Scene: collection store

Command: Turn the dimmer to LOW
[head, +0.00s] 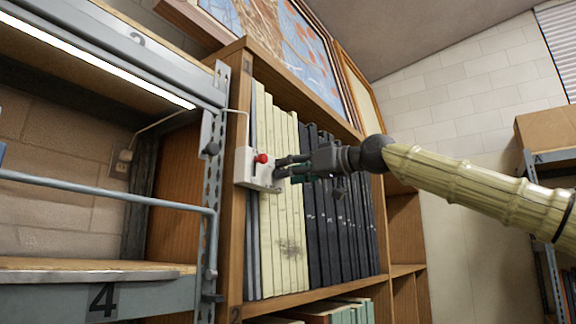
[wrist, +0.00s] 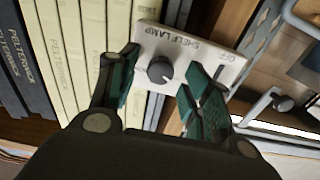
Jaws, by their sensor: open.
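The dimmer is a dark round knob (wrist: 160,72) on a white control box (wrist: 188,48) lettered "SHELF LAMP" and "OFF". A pale mark shows on the knob's face, but its exact setting is too small to tell. No LOW label can be read; the fingers cover part of the panel. In the head view the white box (head: 243,168) is fixed at the bookcase's left upright, with a red button on it. My gripper (wrist: 157,80) is open, its green-padded fingers on either side of the knob. In the head view my gripper (head: 279,169) reaches the box from the right; contact is unclear.
Cream volumes (head: 278,230) and black volumes (head: 335,225) stand in the bookcase close behind and below my gripper. A metal shelving rack (head: 212,130) with a blue-grey rail (head: 110,191) stands left of the box. A cable runs up from the box.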

